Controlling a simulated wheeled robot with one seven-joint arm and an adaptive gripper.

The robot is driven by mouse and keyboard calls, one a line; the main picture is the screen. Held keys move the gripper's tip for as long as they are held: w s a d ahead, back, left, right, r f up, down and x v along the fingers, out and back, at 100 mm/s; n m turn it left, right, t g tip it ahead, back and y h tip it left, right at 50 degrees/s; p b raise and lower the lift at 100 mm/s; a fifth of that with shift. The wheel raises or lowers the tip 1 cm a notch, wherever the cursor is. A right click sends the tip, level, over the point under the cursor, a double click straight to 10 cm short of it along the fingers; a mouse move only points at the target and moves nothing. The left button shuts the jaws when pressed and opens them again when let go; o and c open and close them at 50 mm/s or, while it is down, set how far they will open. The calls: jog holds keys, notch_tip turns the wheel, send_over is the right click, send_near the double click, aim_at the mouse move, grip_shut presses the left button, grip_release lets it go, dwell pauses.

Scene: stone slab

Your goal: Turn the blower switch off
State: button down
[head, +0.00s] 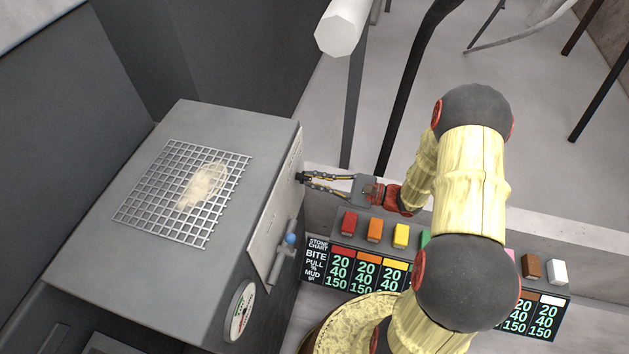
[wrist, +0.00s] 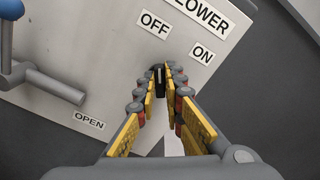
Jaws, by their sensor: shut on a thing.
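The blower switch (wrist: 158,72) is a small dark knob with a pale mark, on a white panel (wrist: 95,55) in the wrist view. The panel has an OFF label (wrist: 155,24) above the knob, an ON label (wrist: 202,53) to its upper right, and a partly cut-off BLOWER label. The knob's pale mark runs nearly upright in the picture, roughly towards OFF. My gripper (wrist: 159,82) is shut on the knob, with a finger on each side. In the head view my gripper (head: 303,180) meets the right side of the grey box (head: 250,135); the knob is hard to make out there.
A blue-tipped lever (head: 290,239) and a round gauge (head: 241,310) are on the same box side. A grate (head: 150,195) with a pale patch lies on top. Coloured blocks (head: 375,230) and a chart (head: 317,262) sit below my arm. A tan round container (head: 335,325) is in front.

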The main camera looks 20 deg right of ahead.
jog(key=shift+f+n, duration=0.1)
jog(key=shift+n, duration=0.6)
jog(key=c, duration=1.9)
grip_release()
jog(key=v, duration=1.2)
